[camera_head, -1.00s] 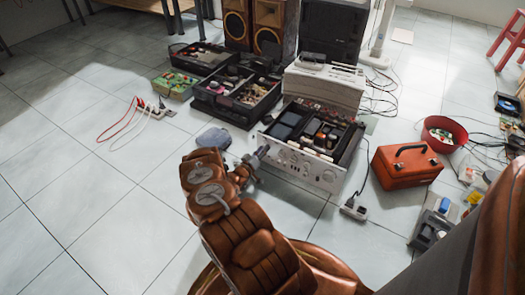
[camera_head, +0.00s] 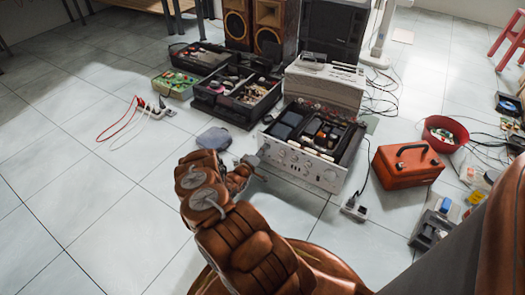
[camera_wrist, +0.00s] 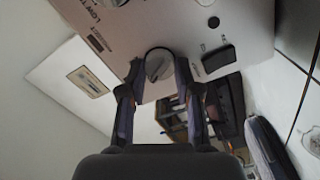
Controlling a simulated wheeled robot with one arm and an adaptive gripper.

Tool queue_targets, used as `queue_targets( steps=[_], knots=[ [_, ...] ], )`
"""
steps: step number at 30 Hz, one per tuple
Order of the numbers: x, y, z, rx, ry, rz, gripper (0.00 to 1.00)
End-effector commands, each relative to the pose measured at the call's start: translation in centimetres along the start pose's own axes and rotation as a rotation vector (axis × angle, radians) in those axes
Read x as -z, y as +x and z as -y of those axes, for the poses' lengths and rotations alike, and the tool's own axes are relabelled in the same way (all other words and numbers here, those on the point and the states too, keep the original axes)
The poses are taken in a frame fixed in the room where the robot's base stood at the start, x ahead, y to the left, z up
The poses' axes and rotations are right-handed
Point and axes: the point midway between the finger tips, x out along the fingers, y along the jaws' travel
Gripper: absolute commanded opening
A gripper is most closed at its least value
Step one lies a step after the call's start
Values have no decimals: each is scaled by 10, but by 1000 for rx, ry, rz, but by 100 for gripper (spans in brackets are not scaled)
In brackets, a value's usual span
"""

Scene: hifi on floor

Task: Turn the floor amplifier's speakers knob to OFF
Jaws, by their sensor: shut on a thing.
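The floor amplifier (camera_head: 325,172) has a silver front panel and an open top with parts showing inside. My gripper (camera_head: 256,162) is at the left end of that panel. In the wrist view, the two fingers of my gripper (camera_wrist: 157,72) are closed on either side of a round grey knob (camera_wrist: 158,64). The knob stands out from the amplifier panel (camera_wrist: 215,22), near a dark button (camera_wrist: 218,58). The panel lettering is partly legible, and the knob's OFF mark cannot be made out. In the head view the gripped knob is too small to tell.
An orange toolbox (camera_head: 405,166) stands right of the amplifier, with a red bowl (camera_head: 447,133) behind it. A power strip (camera_head: 354,209) lies near the amplifier's right front corner. Black trays (camera_head: 237,103) of parts lie behind left. The tiled floor at left is mostly clear.

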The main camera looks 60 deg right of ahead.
Motion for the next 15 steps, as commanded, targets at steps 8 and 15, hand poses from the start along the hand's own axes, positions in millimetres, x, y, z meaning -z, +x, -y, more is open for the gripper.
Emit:
queue_targets(
  steps=[8,15],
  knots=[
    [-1,0,0,0,-1,1,0],
    [0,0,0,0,0,1,57]
  ],
)
